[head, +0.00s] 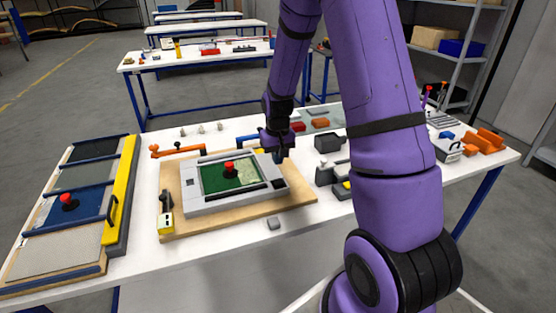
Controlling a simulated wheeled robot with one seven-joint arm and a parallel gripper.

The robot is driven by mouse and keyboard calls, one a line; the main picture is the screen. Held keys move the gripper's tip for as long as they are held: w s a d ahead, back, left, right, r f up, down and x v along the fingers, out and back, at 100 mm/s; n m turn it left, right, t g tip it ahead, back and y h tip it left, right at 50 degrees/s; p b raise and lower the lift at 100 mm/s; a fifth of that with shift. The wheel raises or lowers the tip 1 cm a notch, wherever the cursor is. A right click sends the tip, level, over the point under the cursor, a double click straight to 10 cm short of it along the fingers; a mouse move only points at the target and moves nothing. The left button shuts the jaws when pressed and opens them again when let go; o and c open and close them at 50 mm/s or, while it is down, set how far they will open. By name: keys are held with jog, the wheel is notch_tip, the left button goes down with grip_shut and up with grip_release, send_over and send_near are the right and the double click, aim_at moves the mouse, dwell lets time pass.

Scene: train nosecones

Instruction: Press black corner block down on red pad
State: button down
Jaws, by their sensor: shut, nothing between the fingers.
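My gripper (277,155) hangs at the end of my purple arm, over the back right corner of a grey frame, with its fingers closed and pointing down. The grey frame (207,208) lies on a wooden board and holds a green panel (213,184) with a red knob (229,167) on it. A small black block (279,184) sits at the frame's right front corner, below and in front of my gripper. No red pad can be made out beneath it. I cannot tell whether my fingertips touch the frame.
The wooden board (163,184) lies on a white table. A rack of panels with a yellow bar (122,190) stands at the left. An orange handle (178,149) is behind the frame. Grey blocks (327,142) stand right of it. Orange parts (484,140) lie at far right.

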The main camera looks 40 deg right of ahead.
aim_at(278, 181)
jog(key=shift+d+f, duration=0.15)
jog(key=shift+f, duration=0.65)
jog(key=shift+w+f, duration=0.1)
jog(key=shift+f, duration=2.65)
jog(key=shift+f, duration=0.1)
jog(key=shift+f, duration=0.2)
jog(key=shift+r, duration=2.5)
jog(key=shift+r, duration=0.1)
